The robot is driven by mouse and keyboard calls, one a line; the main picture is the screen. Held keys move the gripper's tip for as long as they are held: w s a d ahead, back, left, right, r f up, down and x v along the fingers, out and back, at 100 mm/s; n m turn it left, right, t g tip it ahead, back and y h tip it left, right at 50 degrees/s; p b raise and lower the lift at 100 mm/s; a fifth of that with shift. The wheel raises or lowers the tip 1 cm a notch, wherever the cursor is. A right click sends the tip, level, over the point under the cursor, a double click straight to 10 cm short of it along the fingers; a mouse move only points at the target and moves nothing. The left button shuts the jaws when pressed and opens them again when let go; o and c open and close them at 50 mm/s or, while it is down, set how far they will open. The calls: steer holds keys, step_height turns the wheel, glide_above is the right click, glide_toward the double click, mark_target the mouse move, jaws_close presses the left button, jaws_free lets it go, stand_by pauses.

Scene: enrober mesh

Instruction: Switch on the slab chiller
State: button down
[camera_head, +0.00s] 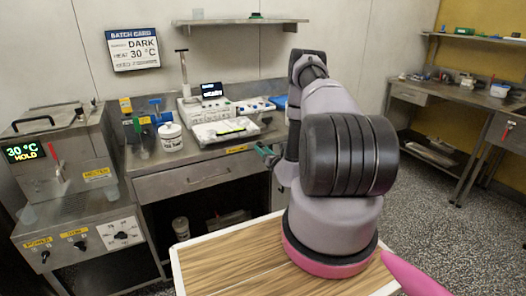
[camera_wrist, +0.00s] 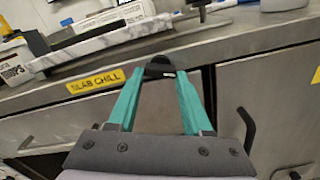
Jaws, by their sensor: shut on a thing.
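The yellow SLAB CHILL label (camera_wrist: 95,82) is on the steel counter's front edge in the wrist view, and the label also shows in the head view (camera_head: 236,149). Just right of it is a black knob (camera_wrist: 160,66) with a small white mark. My gripper (camera_wrist: 161,74), with teal fingers, is shut on this knob. In the head view my gripper (camera_head: 267,154) is at the counter's front edge, and the knob is too small to make out. The marble slab (camera_wrist: 98,46) lies on the counter above the label.
A steel drawer (camera_head: 200,178) is below the counter edge. A melter (camera_head: 62,150) reading 30 °C HOLD stands at left. A white tub (camera_head: 171,138) and a white machine (camera_head: 208,108) stand on the counter. A BATCH CARD (camera_head: 134,49) hangs on the wall. The floor (camera_head: 425,225) at right is clear.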

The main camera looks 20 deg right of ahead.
steer(key=shift+m, duration=1.1)
steer(key=shift+c, duration=1.6)
jaws_free()
steer(key=shift+s, duration=0.1)
steer(key=s, duration=1)
steer(key=shift+s+d, duration=0.15)
steer(key=shift+s, duration=0.15)
